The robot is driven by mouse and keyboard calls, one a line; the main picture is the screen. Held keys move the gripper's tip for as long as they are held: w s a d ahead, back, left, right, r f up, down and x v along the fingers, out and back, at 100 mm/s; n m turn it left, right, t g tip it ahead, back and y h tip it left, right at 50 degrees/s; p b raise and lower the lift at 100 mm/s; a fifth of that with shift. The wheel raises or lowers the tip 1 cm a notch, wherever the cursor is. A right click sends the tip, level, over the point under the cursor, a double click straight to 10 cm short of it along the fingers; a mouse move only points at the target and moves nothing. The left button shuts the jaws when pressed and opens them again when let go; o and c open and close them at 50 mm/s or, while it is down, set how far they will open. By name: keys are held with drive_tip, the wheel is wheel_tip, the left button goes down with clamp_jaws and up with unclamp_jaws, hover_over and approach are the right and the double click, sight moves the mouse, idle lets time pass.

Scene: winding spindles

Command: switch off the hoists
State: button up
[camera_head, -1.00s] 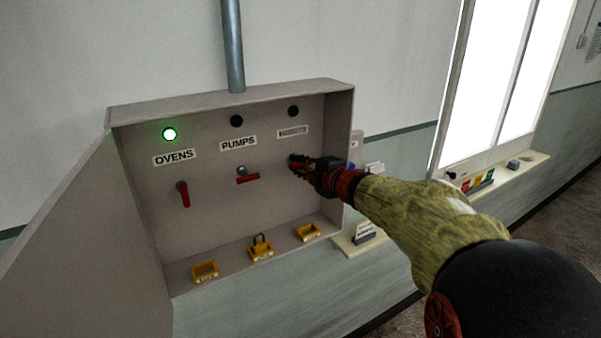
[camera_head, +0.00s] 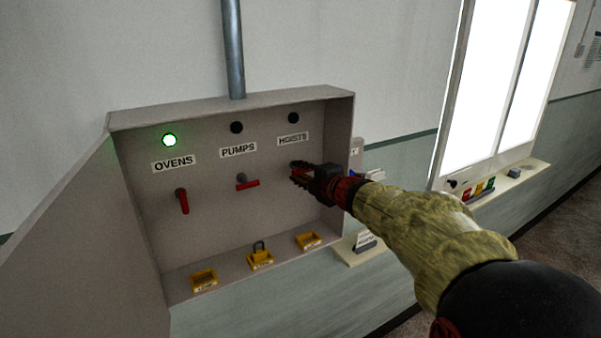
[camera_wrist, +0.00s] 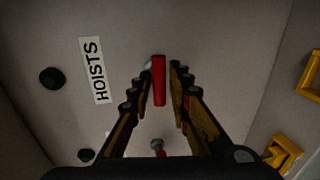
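The hoists switch has a red handle (camera_wrist: 159,80), which lies level under the HOISTS label (camera_head: 293,139). The lamp (camera_head: 294,118) above that label is dark. My gripper (camera_head: 297,172) is at this switch and hides most of it in the head view. In the wrist view my gripper's fingers (camera_wrist: 160,88) stand apart on either side of the red handle, with narrow gaps visible. They do not look closed on it.
The ovens handle (camera_head: 182,201) hangs down under a lit green lamp (camera_head: 169,140). The pumps handle (camera_head: 248,184) is level, its lamp (camera_head: 236,127) dark. Yellow trays (camera_head: 203,280) line the box floor; a padlock (camera_head: 259,247) stands at the middle one. The box door (camera_head: 85,235) is open at left.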

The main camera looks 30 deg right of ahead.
drive_tip(key=shift+o, duration=0.9)
drive_tip(key=shift+s+d+r, duration=0.1)
drive_tip(key=shift+s, duration=0.2)
drive_tip(key=s+r, duration=0.2)
drive_tip(key=s, duration=0.9)
drive_tip(key=shift+s+d, duration=0.1)
